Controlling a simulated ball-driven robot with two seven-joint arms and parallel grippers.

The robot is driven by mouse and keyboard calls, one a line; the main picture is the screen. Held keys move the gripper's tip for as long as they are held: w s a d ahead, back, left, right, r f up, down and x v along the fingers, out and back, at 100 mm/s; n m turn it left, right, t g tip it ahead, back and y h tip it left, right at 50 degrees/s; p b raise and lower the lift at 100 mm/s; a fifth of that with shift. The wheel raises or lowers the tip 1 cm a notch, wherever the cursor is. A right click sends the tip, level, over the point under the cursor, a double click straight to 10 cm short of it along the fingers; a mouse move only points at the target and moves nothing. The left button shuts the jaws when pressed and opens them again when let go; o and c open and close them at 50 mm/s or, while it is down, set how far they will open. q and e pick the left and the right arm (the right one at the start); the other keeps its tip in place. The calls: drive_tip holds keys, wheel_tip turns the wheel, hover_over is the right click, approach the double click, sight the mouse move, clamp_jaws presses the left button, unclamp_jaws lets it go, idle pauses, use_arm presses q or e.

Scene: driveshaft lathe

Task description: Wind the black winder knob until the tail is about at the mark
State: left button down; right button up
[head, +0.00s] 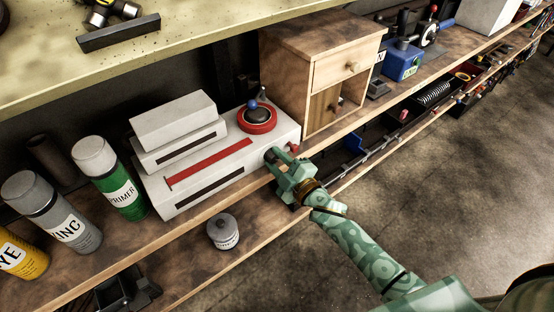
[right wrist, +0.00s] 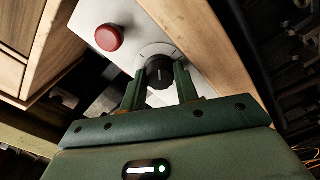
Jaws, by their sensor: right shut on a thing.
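The black winder knob (right wrist: 160,74) sits on a pale round plate on the end face of a long white box (head: 215,165). My right gripper (right wrist: 160,85) has its two fingers on either side of the knob and is shut on it. In the head view my right gripper (head: 280,163) reaches the box's right end and mostly hides the knob. A red strip (head: 210,163) runs along the box top, with a small crossbar at its left end. I cannot tell the tail from the mark. My left gripper is not in view.
A red button (right wrist: 109,38) is close beside the knob. A red ring with a black hub and blue ball (head: 257,115) stands on the box. A wooden cabinet (head: 320,70) is behind right. Spray cans (head: 110,180) stand left, a small grey jar (head: 223,232) in front.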

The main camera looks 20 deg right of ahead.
drive_tip(key=shift+f, duration=0.15)
drive_tip(key=o, duration=1)
drive_tip(key=shift+c, duration=0.2)
drive_tip(key=p+v, duration=0.1)
drive_tip(key=v, duration=1.5)
drive_tip(key=shift+s, duration=0.2)
drive_tip(key=shift+d, duration=0.1)
